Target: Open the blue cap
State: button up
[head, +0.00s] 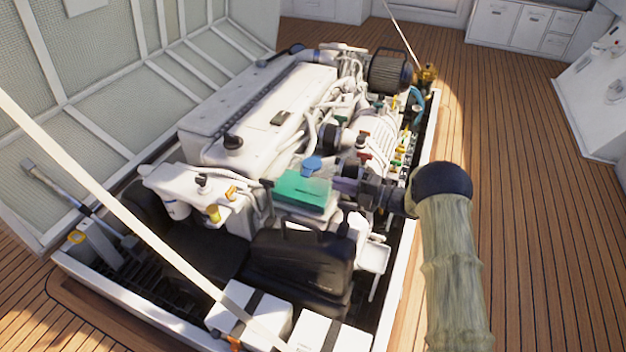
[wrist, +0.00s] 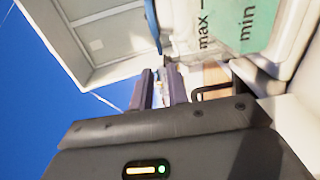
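The blue cap (head: 312,163) sits on top of a coolant reservoir with green liquid (head: 303,190), near the middle of the engine. In the wrist view a blue curved edge, likely the cap (wrist: 152,25), shows at the top. The reservoir (wrist: 215,25) with its "max" and "min" marks is beside it at the upper right. My gripper (head: 338,186) is just right of the reservoir and a little below the cap, pointing left. In the wrist view its two fingers (wrist: 160,78) are apart with nothing held between them. The cap is outside the fingers.
The white engine block (head: 260,115) with pipes and hoses fills the hatch. A black box (head: 300,265) and white boxes (head: 250,312) stand in front. The raised hatch lid (head: 100,90) is at the left, with a strut crossing in front. Wooden deck (head: 530,200) is clear at the right.

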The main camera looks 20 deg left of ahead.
aim_at(313, 184)
jog(key=a, duration=0.3)
jog(key=a+b, duration=0.1)
jog(key=a, duration=0.2)
jog(key=a+b, duration=0.1)
jog(key=a, duration=0.2)
jog(key=shift+w, duration=0.35)
grip_shut()
